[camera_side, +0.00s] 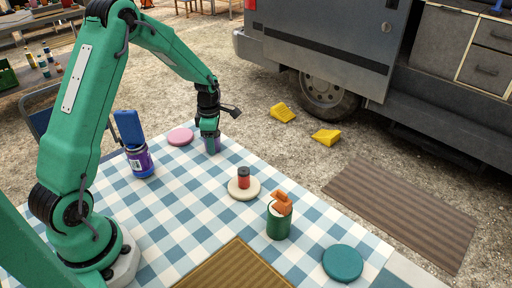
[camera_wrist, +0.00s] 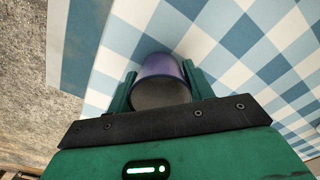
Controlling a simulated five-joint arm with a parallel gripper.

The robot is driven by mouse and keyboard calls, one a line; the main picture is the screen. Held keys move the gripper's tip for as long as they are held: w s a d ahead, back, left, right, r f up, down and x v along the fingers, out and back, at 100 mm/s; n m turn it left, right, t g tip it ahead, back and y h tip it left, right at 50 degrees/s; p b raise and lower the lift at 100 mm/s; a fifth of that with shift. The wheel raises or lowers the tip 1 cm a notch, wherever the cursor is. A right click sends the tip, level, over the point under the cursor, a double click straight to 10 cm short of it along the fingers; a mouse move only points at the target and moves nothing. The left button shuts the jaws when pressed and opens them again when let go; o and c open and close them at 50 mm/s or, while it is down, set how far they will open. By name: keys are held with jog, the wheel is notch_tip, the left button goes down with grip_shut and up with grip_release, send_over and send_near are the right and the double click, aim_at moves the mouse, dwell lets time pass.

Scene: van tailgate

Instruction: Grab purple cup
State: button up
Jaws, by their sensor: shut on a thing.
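The purple cup (camera_wrist: 160,66) is between the two fingers of my gripper (camera_wrist: 158,90) in the wrist view, with one finger against each side. In the side view the purple cup (camera_side: 212,145) shows just below my gripper (camera_side: 211,136), near the far edge of the checked table. My gripper is shut on the cup. The fingers hide part of the cup in the side view. I cannot tell whether its base touches the cloth.
A pink disc (camera_side: 180,136) lies just left of the cup. A red-and-black small jar (camera_side: 243,178) sits on a cream disc (camera_side: 236,192).

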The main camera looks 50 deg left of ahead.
jog(key=shift+r, duration=0.5)
notch_tip(320, 180, up, 3)
jog(key=shift+r, duration=0.1)
jog(key=s+d+r, duration=0.2)
jog(key=d+r, duration=0.4)
jog(key=d, duration=0.5)
jog(key=shift+s+d+r, duration=0.2)
jog(key=shift+s+r, duration=0.1)
jog(key=shift+r, duration=0.1)
